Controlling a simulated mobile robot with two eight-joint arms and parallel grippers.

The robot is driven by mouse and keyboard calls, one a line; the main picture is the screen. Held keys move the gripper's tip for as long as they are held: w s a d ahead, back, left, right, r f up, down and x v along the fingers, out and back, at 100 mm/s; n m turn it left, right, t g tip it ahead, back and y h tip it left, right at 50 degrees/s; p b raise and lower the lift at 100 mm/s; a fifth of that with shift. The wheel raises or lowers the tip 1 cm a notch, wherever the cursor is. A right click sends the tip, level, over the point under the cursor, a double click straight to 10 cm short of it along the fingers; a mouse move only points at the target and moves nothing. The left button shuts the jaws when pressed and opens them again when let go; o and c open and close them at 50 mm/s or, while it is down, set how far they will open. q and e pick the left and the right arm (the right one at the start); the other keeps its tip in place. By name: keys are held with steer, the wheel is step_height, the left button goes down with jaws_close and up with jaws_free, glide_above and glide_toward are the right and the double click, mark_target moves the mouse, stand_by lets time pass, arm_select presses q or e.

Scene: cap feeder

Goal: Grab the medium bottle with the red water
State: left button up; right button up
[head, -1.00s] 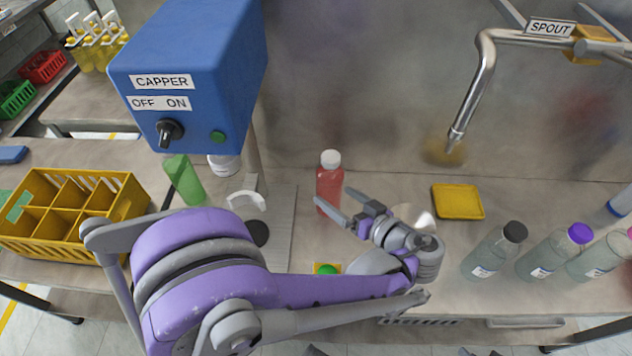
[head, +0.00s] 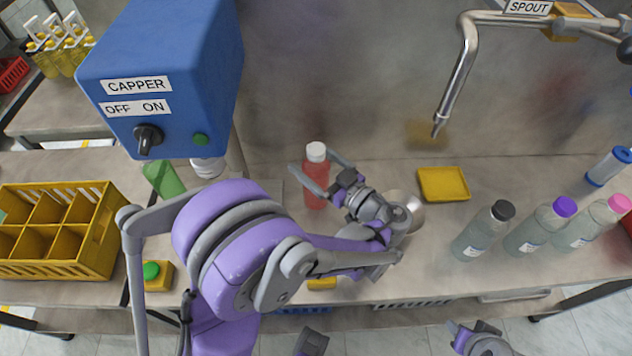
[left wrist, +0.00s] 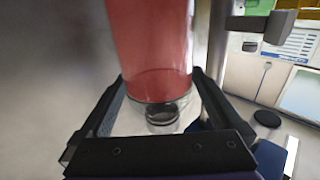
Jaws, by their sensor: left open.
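My left gripper (head: 312,161) is open, with one finger on each side of this bottle in the head view. In the left wrist view the red bottle (left wrist: 152,45) rises between the two spread fingers, its clear base near the palm. I cannot tell whether either finger touches it. The bottle's top is outside the wrist view.
The blue capper (head: 165,80) hangs left of the bottle, with a green bottle (head: 163,179) beneath. The spout (head: 455,75) and a yellow tray (head: 443,184) are to the right. Several clear bottles with coloured caps, one black-capped (head: 482,232), stand farther right. A yellow crate (head: 98,240) is left.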

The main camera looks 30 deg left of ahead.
arm_select(q)
steer(key=shift+x, duration=1.15)
jaws_close()
